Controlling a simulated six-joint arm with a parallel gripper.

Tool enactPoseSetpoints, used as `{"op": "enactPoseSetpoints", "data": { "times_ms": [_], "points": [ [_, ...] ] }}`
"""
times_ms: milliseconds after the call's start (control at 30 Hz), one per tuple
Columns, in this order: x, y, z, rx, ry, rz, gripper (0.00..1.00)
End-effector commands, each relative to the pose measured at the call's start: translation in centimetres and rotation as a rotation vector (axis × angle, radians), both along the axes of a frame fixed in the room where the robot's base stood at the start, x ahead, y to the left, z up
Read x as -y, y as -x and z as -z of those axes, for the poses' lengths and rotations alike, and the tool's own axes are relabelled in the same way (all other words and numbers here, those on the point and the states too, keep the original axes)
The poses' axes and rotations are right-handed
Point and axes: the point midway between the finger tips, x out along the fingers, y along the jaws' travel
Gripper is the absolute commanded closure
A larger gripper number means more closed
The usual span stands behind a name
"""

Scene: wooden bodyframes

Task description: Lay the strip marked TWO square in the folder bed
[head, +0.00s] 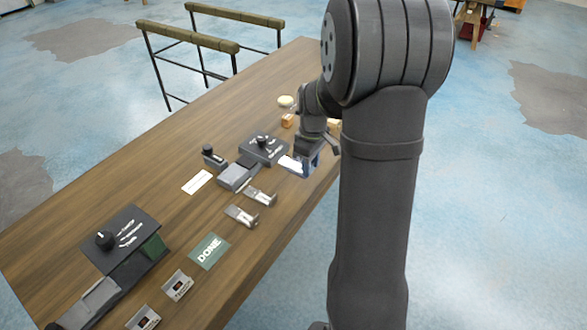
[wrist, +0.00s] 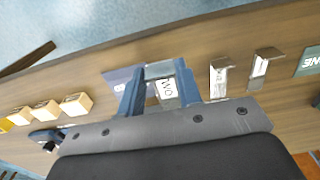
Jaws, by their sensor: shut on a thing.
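My gripper (head: 303,166) is at the right side of the table, beyond the metal holders. In the wrist view its two blue fingers (wrist: 160,84) are shut on a white strip (wrist: 168,89). The strip also shows as a white piece (head: 290,163) at the gripper in the head view. A grey bed (head: 238,176) adjoins a dark panel with a knob (head: 263,149), left of my gripper. A second grey bed (head: 96,304) lies at the near left. I cannot tell which is the folder bed.
A white card (head: 197,182) lies flat on the table (head: 190,145). Two metal holders (head: 241,215) (head: 260,196) stand right of the farther bed. A green DONE card (head: 209,250) lies nearer. Small wooden blocks (wrist: 75,103) sit beyond my gripper. A knobbed dark panel (head: 121,239) stands at left.

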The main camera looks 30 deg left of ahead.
Motion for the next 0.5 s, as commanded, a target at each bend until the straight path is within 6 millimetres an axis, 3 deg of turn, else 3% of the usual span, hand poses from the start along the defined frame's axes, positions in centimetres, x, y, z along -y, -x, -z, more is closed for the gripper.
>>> {"op": "enactPoseSetpoints", "data": {
  "times_ms": [200, 500],
  "points": [
    [3.7, -0.9, -2.3, 0.001, -0.001, 0.002, 0.91],
    [5.3, -1.2, -3.0, -0.001, 0.001, 0.006, 0.91]
  ]
}}
